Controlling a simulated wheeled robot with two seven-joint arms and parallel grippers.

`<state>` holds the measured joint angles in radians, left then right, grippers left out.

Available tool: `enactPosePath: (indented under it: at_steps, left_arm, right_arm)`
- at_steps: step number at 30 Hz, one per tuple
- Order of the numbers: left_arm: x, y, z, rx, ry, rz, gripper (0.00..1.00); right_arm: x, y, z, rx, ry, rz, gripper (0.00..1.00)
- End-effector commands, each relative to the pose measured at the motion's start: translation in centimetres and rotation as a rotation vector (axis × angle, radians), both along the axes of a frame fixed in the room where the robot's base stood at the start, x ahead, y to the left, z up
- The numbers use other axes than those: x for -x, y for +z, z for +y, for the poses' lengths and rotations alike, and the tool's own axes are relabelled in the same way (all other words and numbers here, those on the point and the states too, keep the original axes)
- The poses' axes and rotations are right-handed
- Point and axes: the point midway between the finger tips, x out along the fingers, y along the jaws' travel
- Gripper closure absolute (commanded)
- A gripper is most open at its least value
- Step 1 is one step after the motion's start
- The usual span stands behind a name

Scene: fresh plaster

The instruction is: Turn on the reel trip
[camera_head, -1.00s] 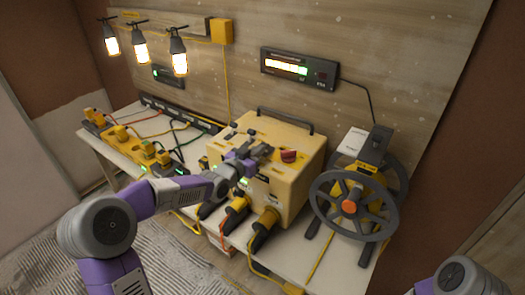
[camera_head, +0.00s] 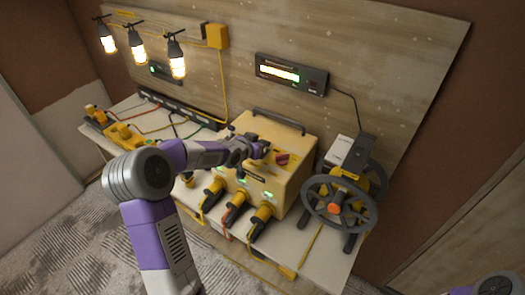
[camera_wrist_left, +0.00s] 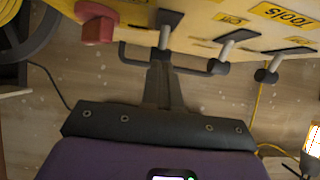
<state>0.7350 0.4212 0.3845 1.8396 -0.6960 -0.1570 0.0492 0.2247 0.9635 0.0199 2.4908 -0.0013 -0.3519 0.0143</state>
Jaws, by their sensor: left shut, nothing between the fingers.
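I cannot tell which one is the reel trip; one lever (camera_wrist_left: 165,36) is beside the red knob. My left gripper (camera_head: 262,150) is over the box top, left of the knob. In the wrist view its fingers (camera_wrist_left: 162,62) are shut and empty, with the tips at that lever; contact is unclear.
The cable reel (camera_head: 340,203) stands right of the box. Several plugs with cables, such as an orange one (camera_head: 238,199), sit along the box's front. A lit display (camera_head: 290,74) and lit lamps (camera_head: 176,55) are on the back board. A yellow socket strip (camera_head: 122,135) lies left.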

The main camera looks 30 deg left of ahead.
Motion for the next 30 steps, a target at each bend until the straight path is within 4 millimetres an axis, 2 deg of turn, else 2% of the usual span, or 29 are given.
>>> enactPosePath:
  at_steps: [6, 17, 30]
  left_arm:
    - [-0.1, -0.2, -0.2, 0.001, -0.003, 0.0, 1.0]
    - [-0.1, 1.4, -0.2, 0.0, -0.004, 0.0, 1.0]
    - [0.0, 1.7, -0.3, 0.0, -0.006, 0.0, 1.0]
  right_arm:
    - [0.0, -0.2, 0.0, 0.0, 0.0, 0.001, 0.45]
    - [0.0, 1.4, 0.0, 0.0, 0.0, 0.001, 0.45]
    - [0.0, 1.6, 0.0, 0.0, 0.0, 0.001, 0.45]
